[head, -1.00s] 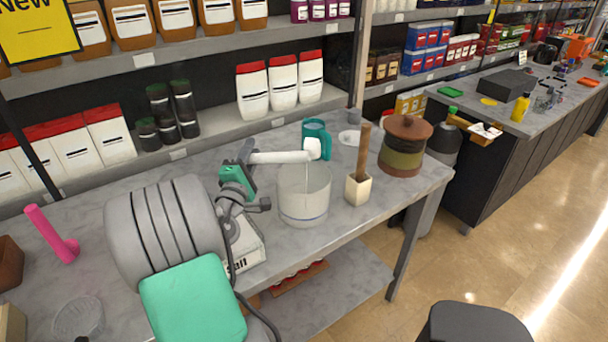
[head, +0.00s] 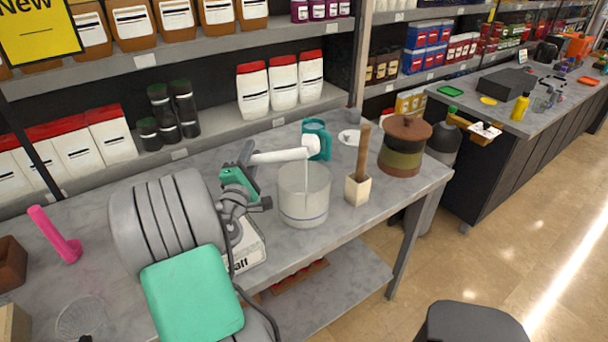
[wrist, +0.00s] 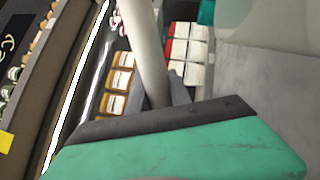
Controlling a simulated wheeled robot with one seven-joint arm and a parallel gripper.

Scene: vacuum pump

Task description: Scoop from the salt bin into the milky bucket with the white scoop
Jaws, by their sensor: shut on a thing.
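The white scoop (head: 280,156) is held in my gripper (head: 243,161) and reaches out to the right, its head over the milky bucket (head: 303,200). My gripper is shut on its handle, which shows as a pale bar in the wrist view (wrist: 145,45). The scoop's head is tipped, and a thin white stream (head: 307,172) falls from it into the bucket. The bucket is translucent, upright, with a blue line low on its side. The salt bin (head: 246,256) is a white box with a black label, partly hidden by my arm. Its contents are hidden.
A teal mug (head: 317,138) stands just behind the bucket. A cream pot with a wooden handle (head: 357,190) and a brown lidded crock (head: 404,150) stand to its right. Stocked shelves rise behind the counter.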

